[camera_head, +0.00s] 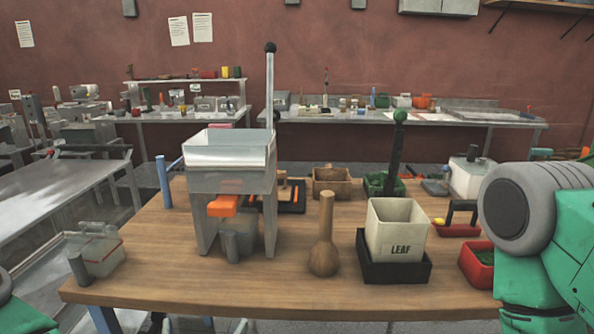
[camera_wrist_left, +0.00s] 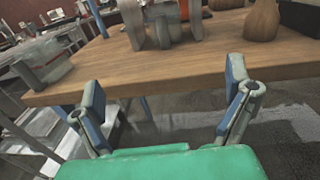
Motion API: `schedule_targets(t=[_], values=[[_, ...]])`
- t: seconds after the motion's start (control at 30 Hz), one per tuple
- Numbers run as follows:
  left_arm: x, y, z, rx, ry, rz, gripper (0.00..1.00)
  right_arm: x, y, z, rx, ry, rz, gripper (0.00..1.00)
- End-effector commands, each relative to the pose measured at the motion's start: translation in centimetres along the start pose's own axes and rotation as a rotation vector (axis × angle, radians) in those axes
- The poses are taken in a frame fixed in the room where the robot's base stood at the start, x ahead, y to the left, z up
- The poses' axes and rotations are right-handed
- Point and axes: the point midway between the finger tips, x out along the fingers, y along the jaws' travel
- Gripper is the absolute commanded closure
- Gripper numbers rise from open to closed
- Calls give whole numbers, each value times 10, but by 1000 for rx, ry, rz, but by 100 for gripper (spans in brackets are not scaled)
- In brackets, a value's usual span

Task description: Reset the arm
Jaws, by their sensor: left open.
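My left gripper (camera_wrist_left: 165,78) shows in the left wrist view with its two blue-grey fingers spread wide and nothing between them. It appears in front of the wooden table's front edge, apart from the things on top. In the head view only a small green piece of my left arm shows at the lower left edge. My right arm (camera_head: 563,245) comes in at the right edge of the head view as green and grey links. Its gripper is out of the picture.
The wooden table (camera_head: 200,290) holds a metal powder filler (camera_head: 232,180) with a tall lever, a wooden pestle-shaped piece (camera_head: 325,240), a LEAF box (camera_head: 396,232) on a black base, a grey container (camera_head: 97,250) and a red bin (camera_head: 478,265). The front strip is mostly clear.

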Motion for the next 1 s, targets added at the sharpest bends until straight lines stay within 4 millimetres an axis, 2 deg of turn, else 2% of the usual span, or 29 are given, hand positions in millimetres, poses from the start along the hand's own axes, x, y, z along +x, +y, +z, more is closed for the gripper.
schedule_targets(t=[0.23,0.37,0.57,0.67,0.77,0.83,0.9,1.0], values=[[-15,-30,-31,245,77,-161,4,5,0,0,0,1,0,60],[-31,-45,-53,420,115,-278,4,8,0,0,0,1,0,60],[-66,-65,-101,784,164,-528,4,13,0,1,0,0,0,60],[-92,-69,-134,1026,177,-702,4,18,0,1,0,0,0,60],[-127,-59,-176,1340,170,-945,4,23,0,1,0,0,0,60],[-155,-38,-208,1594,147,-1156,4,28,0,2,0,0,0,60],[-181,-7,-233,1828,108,-1379,4,32,0,2,0,0,0,60],[-209,44,-255,2080,45,-1682,4,38,0,2,0,0,0,60]])
